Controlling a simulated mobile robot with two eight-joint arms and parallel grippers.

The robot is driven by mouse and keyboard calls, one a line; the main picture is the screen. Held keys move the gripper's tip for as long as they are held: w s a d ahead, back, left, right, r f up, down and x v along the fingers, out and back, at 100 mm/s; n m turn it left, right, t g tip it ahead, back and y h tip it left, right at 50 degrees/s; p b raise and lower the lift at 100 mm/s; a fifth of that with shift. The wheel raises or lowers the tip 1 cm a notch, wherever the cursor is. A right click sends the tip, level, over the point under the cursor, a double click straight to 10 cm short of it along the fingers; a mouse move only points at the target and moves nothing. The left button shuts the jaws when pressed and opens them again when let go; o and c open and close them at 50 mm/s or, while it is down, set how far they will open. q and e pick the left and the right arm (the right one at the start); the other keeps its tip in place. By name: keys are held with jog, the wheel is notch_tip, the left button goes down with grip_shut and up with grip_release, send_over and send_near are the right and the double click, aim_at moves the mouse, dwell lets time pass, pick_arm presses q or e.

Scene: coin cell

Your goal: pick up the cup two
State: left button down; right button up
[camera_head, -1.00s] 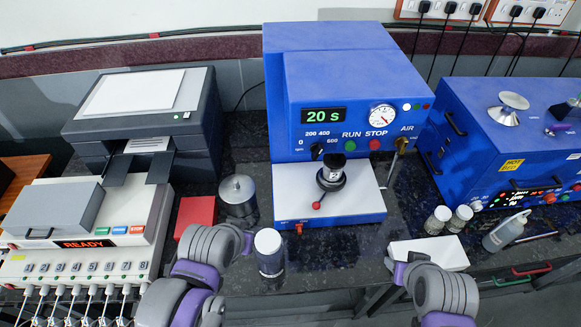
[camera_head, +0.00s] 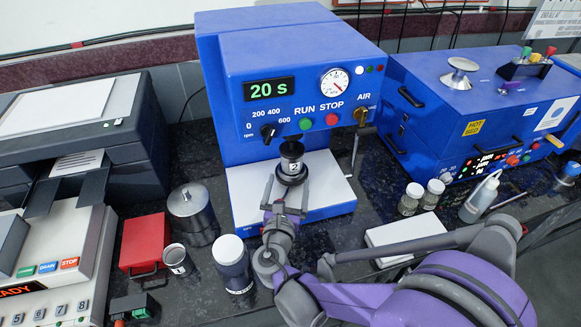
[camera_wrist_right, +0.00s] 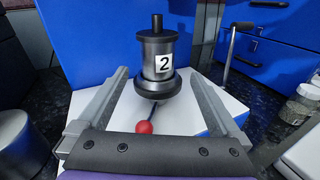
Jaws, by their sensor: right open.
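Cup two (camera_head: 291,158) is a small dark cylinder with a white "2" label and a narrow top. It stands upright on the dark round holder of the blue machine's white platform, and shows large in the right wrist view (camera_wrist_right: 158,62). My right gripper (camera_head: 287,184) is open, with its two fingers pointing at the cup from the front. In the right wrist view the fingers (camera_wrist_right: 160,80) lie left and right of the cup, with visible gaps. Nothing is held. My left gripper is out of view.
A red-tipped lever (camera_wrist_right: 144,127) sticks out below the cup. A white box (camera_head: 405,236) and two vials (camera_head: 411,197) stand at right.

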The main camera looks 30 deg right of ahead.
aim_at(291, 164)
jog(key=shift+n+t, duration=0.4)
jog(key=shift+n, duration=0.2)
jog(key=x, duration=0.5)
jog(key=shift+w+a+r, duration=0.15)
jog(key=shift+a+r, duration=0.05)
jog(key=shift+a, duration=0.05)
jog(key=p+x, duration=0.1)
jog(key=x, duration=0.4)
jog(key=shift+w+d, duration=0.25)
jog(key=shift+d, duration=0.15)
grip_shut()
